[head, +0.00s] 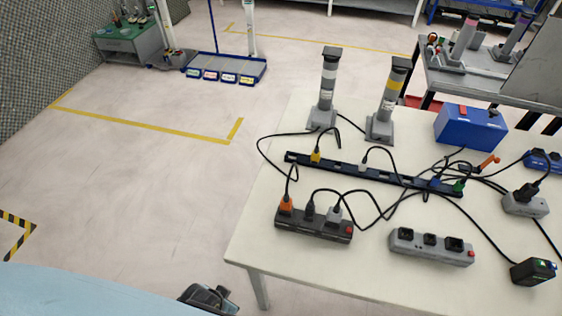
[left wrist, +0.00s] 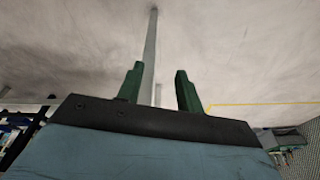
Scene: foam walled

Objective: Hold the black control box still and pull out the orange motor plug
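The black control box (head: 318,231) lies near the table's left front edge, with a red button at its right end. The orange motor plug (head: 286,203) stands upright in the box's left end, and a black cable rises from its top. A black plug (head: 309,212) and a grey plug (head: 334,214) sit beside it in the same box. My left gripper (left wrist: 158,82) is open and empty in the left wrist view, its green fingers apart; neither the box nor the plug shows there. My right gripper is in neither view.
The white table (head: 262,241) also bears a long black power rail (head: 340,168), a grey socket strip (head: 415,247), two stack lights, a blue case (head: 470,127) and tangled black cables. An orange-handled item (head: 487,162) lies at right. Open floor (head: 150,190) spreads left of the table.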

